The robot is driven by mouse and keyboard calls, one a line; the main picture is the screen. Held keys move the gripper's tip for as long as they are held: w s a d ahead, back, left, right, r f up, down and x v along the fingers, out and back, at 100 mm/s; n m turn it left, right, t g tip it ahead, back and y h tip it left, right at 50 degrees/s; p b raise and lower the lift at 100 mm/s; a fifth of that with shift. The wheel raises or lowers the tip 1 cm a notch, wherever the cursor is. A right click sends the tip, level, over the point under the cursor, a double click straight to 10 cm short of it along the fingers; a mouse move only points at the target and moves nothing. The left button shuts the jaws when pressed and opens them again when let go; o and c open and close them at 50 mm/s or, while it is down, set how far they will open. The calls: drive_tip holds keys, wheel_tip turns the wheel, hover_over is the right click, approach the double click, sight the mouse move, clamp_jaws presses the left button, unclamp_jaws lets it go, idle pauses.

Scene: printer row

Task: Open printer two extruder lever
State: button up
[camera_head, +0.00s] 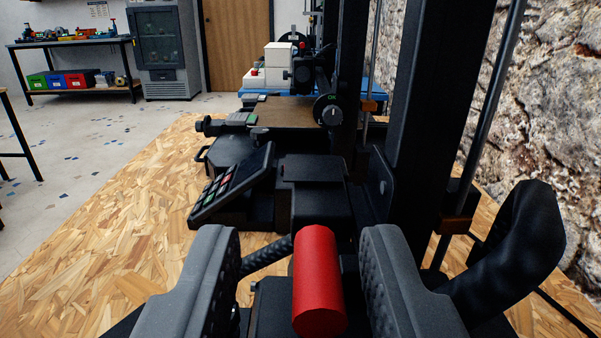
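A red cylindrical grip (317,280) stands in the lower middle, its long side toward me. It looks like the handle of an extruder lever; the rest of the lever is mostly hidden. My gripper (300,245) is open, with one grey finger on each side of the red grip. A gap shows between the grip and each finger, wider on the left. A black printer with an upright frame (425,110) fills the middle and right. No label shows which printer is number two.
A tilted keypad panel (232,185) stands ahead on the wooden bench top (110,240). A black dial (329,112) with a green mark is beyond it. A thick black hose (520,245) curves at right near the rough stone wall (545,100). Bench space at left is clear.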

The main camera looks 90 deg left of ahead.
drive_tip(key=shift+a, duration=1.05)
drive_tip(key=shift+c, duration=0.3)
clamp_jaws()
drive_tip(key=n+b, duration=0.1)
drive_tip(key=b, duration=0.1)
drive_tip(key=n+b, duration=0.2)
drive_tip(key=shift+s+f+b, duration=0.3)
drive_tip(key=shift+f+b, duration=0.1)
drive_tip(key=n+b, duration=0.2)
drive_tip(key=b, duration=0.1)
drive_tip(key=shift+s+n, duration=0.25)
drive_tip(key=shift+n, duration=0.15)
drive_tip(key=shift+o, duration=0.3)
unclamp_jaws()
drive_tip(key=shift+r, duration=0.1)
